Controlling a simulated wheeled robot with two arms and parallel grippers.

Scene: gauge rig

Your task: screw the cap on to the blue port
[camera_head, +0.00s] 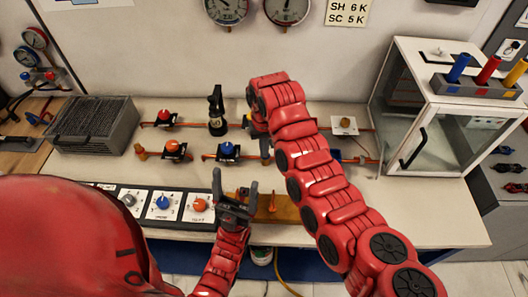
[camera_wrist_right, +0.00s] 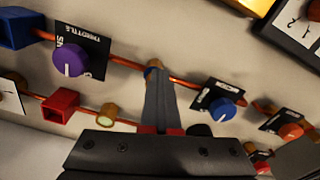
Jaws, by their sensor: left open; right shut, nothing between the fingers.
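The blue port (camera_wrist_right: 20,28), a square open-ended socket, is at the upper left of the right wrist view. A brass cylindrical piece (camera_wrist_right: 108,113), possibly the cap, stands beside the red port. My right gripper (camera_wrist_right: 158,82) is shut and empty. Its fingertips overlap a small brass-and-blue fitting (camera_wrist_right: 152,67) on the pipe; I cannot tell whether they touch. The right arm hides much of this area in the head view. My left gripper (camera_head: 236,190) is open and empty above the front panel.
A red port (camera_wrist_right: 60,103), purple knob (camera_wrist_right: 70,60) and blue knob valve (camera_wrist_right: 222,109) surround the right gripper. A black upright fitting (camera_head: 216,112) stands behind. A glass cabinet (camera_head: 440,110) is at the right, a grey ribbed block (camera_head: 95,125) at the left.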

